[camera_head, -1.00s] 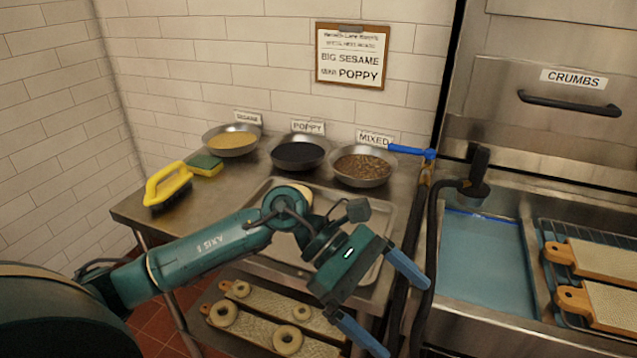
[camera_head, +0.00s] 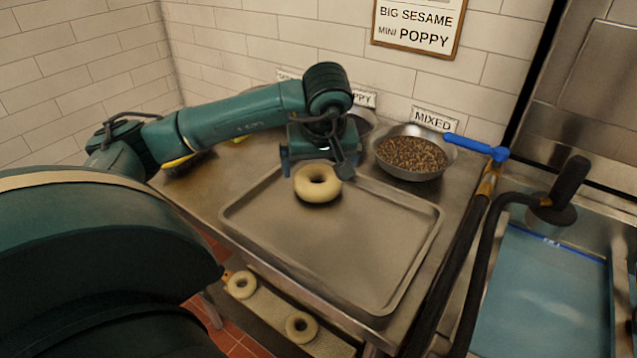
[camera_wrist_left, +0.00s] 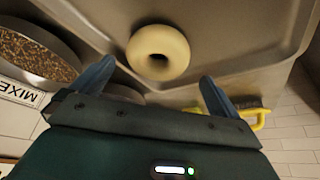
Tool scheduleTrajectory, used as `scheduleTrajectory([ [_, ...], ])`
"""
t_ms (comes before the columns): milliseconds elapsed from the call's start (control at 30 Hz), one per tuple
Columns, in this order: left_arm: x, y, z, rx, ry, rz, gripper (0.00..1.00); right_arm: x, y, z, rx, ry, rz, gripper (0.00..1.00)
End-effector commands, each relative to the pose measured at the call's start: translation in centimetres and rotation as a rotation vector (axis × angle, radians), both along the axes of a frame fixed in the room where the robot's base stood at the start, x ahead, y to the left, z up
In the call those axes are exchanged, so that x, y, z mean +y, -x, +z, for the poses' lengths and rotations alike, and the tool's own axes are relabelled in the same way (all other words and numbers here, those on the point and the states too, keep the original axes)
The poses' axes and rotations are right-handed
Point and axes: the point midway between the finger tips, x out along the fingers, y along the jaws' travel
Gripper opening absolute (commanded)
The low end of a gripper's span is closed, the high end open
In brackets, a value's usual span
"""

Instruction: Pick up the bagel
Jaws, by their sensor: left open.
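A pale plain bagel (camera_head: 317,184) is at the far left part of the metal tray (camera_head: 385,297) in the head view. My left gripper (camera_head: 316,165) is open just behind it, with a finger towards each side. In the left wrist view the bagel (camera_wrist_left: 158,53) is ahead of the open blue fingers of my left gripper (camera_wrist_left: 155,84), roughly centred between them, with no visible contact. More bagels, such as one bagel (camera_head: 301,327), lie on a board on the lower shelf. My right gripper is not in view.
My left arm hides much of the other bowls. A blue basin (camera_head: 540,295) is at right. The tray's front and right are clear.

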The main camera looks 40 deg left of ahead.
Motion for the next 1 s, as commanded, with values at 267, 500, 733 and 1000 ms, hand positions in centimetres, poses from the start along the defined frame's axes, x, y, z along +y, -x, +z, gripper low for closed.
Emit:
scheduleTrajectory([
  [267, 1.1, -0.9, -2.3, 0.004, 0.001, 0.002, 1.00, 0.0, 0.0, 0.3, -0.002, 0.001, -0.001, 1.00],
  [500, 2.1, -1.8, -4.9, 0.001, 0.001, 0.000, 1.00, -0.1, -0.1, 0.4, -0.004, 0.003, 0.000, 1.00],
  [733, 2.1, -1.9, -5.0, -0.002, 0.001, 0.000, 1.00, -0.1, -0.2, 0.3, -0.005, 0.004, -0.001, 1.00],
  [1000, 2.1, -1.9, -5.0, -0.001, 0.002, 0.000, 0.80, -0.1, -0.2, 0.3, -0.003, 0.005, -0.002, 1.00],
])
